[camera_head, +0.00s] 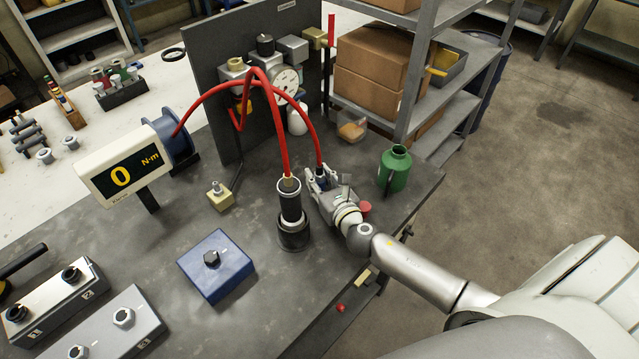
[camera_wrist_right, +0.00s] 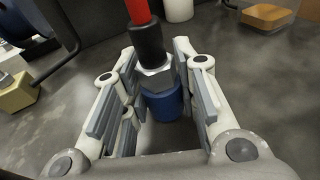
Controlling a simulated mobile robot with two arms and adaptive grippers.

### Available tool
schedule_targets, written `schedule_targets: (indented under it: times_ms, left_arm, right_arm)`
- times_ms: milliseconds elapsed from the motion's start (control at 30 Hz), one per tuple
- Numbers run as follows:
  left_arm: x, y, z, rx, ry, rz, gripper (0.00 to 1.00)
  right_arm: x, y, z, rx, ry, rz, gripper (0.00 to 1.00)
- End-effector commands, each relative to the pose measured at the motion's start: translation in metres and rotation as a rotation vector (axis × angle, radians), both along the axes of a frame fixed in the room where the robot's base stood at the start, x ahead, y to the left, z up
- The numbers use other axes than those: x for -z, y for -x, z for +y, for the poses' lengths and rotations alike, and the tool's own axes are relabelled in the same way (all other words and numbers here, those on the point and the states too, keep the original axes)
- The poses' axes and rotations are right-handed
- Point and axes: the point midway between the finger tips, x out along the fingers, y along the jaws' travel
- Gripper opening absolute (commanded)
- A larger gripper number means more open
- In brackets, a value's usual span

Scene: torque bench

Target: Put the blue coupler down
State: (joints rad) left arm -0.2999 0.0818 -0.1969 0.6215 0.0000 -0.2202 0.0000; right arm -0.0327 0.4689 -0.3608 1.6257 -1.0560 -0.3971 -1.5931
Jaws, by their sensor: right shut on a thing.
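The blue coupler (camera_wrist_right: 163,103) sits at the end of a red hose (camera_head: 301,112), below a metal nut and a black sleeve (camera_wrist_right: 148,44). My right gripper (camera_head: 322,178) is shut on the coupler, with its pads on either side in the right wrist view (camera_wrist_right: 168,82). Its fingers hide most of the coupler in the head view. The gripper is just right of a black upright cylinder (camera_head: 291,205) on the dark bench (camera_head: 150,232). I cannot tell whether the coupler touches the bench. My left gripper is not in view.
A green bottle (camera_head: 395,170) stands right of my right gripper. A display reading 0 N·m (camera_head: 122,176) stands at left. A grey panel (camera_head: 216,70) rises behind.

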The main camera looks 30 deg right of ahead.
Motion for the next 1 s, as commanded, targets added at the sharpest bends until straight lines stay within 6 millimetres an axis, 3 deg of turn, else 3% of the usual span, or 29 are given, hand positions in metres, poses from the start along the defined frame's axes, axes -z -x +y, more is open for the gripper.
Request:
schedule_targets:
  times_ms: [100, 400, 900, 933, 1000]
  left_arm:
    - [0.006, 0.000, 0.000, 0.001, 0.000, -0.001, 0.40]
    - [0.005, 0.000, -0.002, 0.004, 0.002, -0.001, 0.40]
    - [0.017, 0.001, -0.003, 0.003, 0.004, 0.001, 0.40]
    - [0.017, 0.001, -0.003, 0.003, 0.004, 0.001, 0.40]
    - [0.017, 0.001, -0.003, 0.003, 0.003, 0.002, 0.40]
  right_arm:
    - [0.013, 0.000, 0.000, 0.002, -0.001, -0.001, 0.00]
    - [0.013, 0.000, 0.000, 0.000, 0.001, -0.002, 0.00]
    - [0.031, 0.002, 0.000, 0.000, 0.000, 0.008, 0.00]
    - [0.032, 0.003, 0.001, -0.001, -0.001, 0.010, 0.30]
    - [0.033, 0.004, 0.001, -0.002, -0.002, 0.013, 0.40]
